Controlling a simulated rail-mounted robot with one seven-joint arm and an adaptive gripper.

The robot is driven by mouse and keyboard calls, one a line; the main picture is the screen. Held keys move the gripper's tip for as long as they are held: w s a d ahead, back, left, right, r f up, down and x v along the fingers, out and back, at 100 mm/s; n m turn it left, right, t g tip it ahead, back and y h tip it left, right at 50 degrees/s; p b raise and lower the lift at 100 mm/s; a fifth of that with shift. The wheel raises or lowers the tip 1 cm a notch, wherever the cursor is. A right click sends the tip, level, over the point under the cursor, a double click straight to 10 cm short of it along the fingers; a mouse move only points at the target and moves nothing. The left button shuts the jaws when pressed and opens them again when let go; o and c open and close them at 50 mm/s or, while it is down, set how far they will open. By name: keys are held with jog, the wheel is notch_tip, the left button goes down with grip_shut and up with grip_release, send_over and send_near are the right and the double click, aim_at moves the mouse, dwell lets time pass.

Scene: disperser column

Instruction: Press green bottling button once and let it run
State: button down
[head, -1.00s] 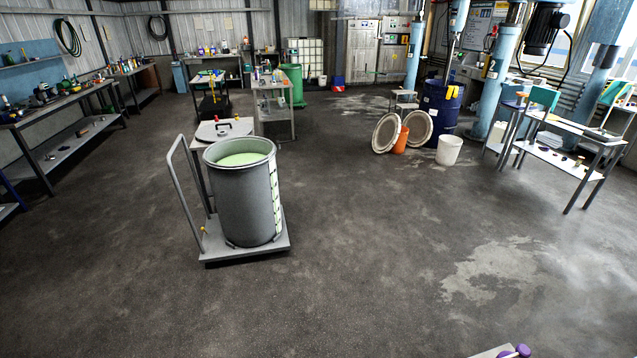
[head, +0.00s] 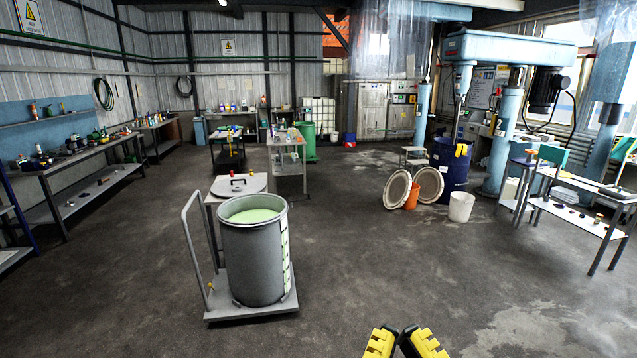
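My gripper (head: 402,339) shows at the bottom edge, right of centre, as two yellow ribbed parts with dark pieces between them. The rest of it is cut off, and I cannot tell how far its fingers are apart. It appears to touch nothing, with only floor around it in the picture. No green bottling button can be made out. Steel cabinets (head: 364,112) stand by the back wall, with a small panel (head: 404,92) that has green on it, too small to read.
A grey vat (head: 252,262) of pale green liquid stands on a trolley (head: 222,309) at centre left. A blue drum (head: 451,171), a white bucket (head: 461,207) and the blue disperser column (head: 504,140) stand at right.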

notch_tip(320, 180, up, 15)
jog(key=p, duration=1.2)
jog(key=shift+d+f, duration=0.1)
